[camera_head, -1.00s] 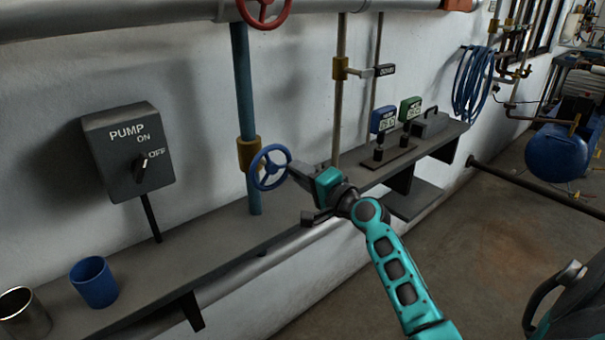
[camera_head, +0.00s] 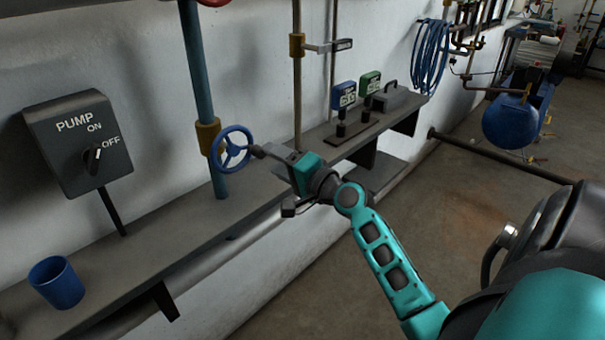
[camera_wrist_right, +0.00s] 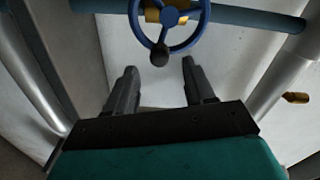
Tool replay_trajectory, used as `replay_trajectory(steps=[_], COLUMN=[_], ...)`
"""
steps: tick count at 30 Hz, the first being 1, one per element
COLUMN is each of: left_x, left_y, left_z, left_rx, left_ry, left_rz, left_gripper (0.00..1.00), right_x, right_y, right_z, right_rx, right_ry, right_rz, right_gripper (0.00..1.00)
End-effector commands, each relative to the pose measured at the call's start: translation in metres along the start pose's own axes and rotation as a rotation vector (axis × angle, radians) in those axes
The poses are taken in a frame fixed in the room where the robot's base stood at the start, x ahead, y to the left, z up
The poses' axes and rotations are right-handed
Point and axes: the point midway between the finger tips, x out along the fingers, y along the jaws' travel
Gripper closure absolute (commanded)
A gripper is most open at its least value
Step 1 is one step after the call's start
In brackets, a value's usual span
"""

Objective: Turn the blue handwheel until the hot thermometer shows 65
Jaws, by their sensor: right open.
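The blue handwheel (camera_head: 233,149) is on the blue vertical pipe beside a brass fitting. It also shows at the top of the right wrist view (camera_wrist_right: 134,20), with a dark knob (camera_wrist_right: 159,54) on its rim. My right gripper (camera_head: 270,178) is open and empty, just right of the handwheel. In the right wrist view its fingers (camera_wrist_right: 158,68) point at the wheel, and the knob appears between the fingertips; contact cannot be told. A blue-framed thermometer (camera_head: 344,96) and a green-framed one (camera_head: 370,83) stand on the shelf; their digits are unreadable. My left gripper is not in view.
A pump switch box (camera_head: 77,143) is on the wall at left. A blue cup (camera_head: 57,283) stands on the shelf (camera_head: 185,232). A red handwheel is cut off at the top. A hose coil (camera_head: 430,55) hangs at right.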

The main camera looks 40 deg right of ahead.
Motion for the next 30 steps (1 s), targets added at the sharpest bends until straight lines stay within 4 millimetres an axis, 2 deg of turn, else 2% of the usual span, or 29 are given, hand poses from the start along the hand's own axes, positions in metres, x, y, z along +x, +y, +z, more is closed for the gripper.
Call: replay_trajectory(steps=[1,6,12,18,30], left_x=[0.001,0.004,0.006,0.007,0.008], left_y=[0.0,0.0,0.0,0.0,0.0], left_z=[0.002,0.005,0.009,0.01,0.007], left_rx=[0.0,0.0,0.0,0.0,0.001], left_ry=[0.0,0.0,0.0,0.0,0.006], left_rz=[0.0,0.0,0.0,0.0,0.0], left_gripper=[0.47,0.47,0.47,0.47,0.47], right_x=[-0.012,-0.045,-0.073,-0.085,-0.086], right_y=[0.002,0.002,0.002,0.0,-0.001], right_z=[0.001,0.001,0.0,0.0,0.0], right_rx=[-0.003,-0.002,-0.001,-0.001,-0.001], right_ry=[-0.002,-0.001,0.0,0.0,0.0], right_rz=[0.003,0.002,0.002,-0.001,-0.001], right_gripper=[0.47,0.47,0.47,0.47,0.47])
